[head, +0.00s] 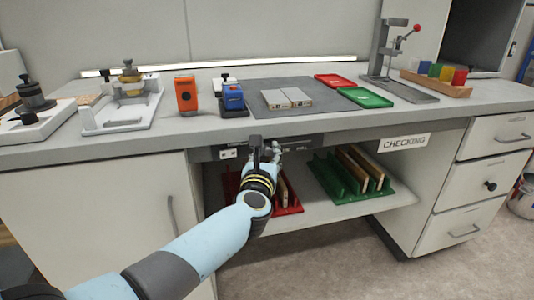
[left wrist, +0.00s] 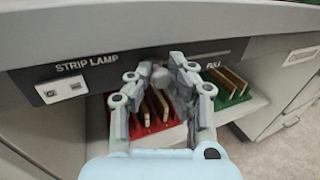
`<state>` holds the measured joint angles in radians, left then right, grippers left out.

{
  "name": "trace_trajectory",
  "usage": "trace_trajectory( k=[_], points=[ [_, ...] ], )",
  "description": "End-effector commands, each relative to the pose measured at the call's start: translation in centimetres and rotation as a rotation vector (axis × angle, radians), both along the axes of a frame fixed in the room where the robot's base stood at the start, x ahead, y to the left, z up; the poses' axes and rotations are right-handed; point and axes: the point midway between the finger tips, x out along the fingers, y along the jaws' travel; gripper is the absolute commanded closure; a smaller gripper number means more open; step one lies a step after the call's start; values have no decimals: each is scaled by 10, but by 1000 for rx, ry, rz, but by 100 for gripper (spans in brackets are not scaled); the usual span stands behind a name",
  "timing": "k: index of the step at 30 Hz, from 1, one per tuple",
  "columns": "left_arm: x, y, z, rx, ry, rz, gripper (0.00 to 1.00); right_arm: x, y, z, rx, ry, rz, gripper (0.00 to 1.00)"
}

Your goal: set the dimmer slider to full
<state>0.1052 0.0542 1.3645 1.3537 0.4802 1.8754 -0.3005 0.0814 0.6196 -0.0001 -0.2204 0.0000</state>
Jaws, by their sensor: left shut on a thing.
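The slider panel is on the dark strip under the bench's front edge. In the left wrist view it carries the words STRIP LAMP (left wrist: 87,65) and a white switch plate (left wrist: 62,89) at left. A partly hidden label, perhaps FULL (left wrist: 212,65), is at right. My left gripper (head: 274,149) reaches up to this strip. In the left wrist view its fingers (left wrist: 160,72) are closed around the grey slider knob (left wrist: 160,76), nearer the right-hand label than the switch plate. The fingers hide most of the slot. My right gripper is not in view.
Below the strip, a shelf (head: 315,212) holds a red rack (head: 290,209) and a green rack (head: 325,180) with boards. A CHECKING sign (head: 404,142) is at right. The benchtop above holds an orange device (head: 185,95), trays and a press (head: 385,50).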

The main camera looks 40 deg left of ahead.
Motion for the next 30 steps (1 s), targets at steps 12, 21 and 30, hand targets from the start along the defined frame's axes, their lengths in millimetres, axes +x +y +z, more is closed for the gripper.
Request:
trace_trajectory(
  k=[12, 21, 30],
  points=[
    [71, -61, -7, -4, -2, -3, 100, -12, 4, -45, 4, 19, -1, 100],
    [95, -81, -1, 2, 1, -3, 100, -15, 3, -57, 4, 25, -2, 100],
    [96, -82, 1, -1, -2, -6, 75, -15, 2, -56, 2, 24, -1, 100]
  ],
)
